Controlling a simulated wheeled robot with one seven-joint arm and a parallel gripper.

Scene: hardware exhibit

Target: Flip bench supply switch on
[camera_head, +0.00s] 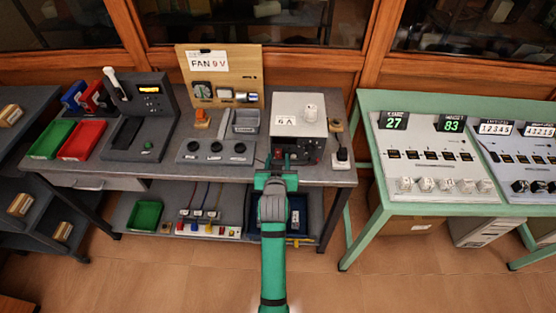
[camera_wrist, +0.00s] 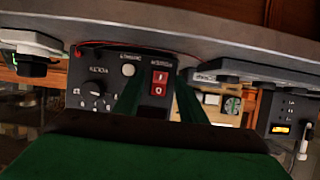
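The bench supply (camera_head: 298,114) is a box with a pale top and a dark front panel, standing on the right part of the grey bench. In the wrist view, which is upside down, its front panel (camera_wrist: 108,101) carries a dial, a pale round button and a red rocker switch (camera_wrist: 159,83) with white marks. Which side of the rocker is pressed in is too small to tell. My gripper (camera_head: 276,165) is at the bench's front edge, facing the switch. Its two green fingers (camera_wrist: 159,92) are apart, one on each side of the switch in the wrist view, with nothing between them.
A panel with three black knobs (camera_head: 215,151) lies left of the supply, with a grey tray (camera_head: 245,121) behind it. A small black switch block (camera_head: 342,158) stands to its right. A green table (camera_head: 360,210) with display panels is farther right.

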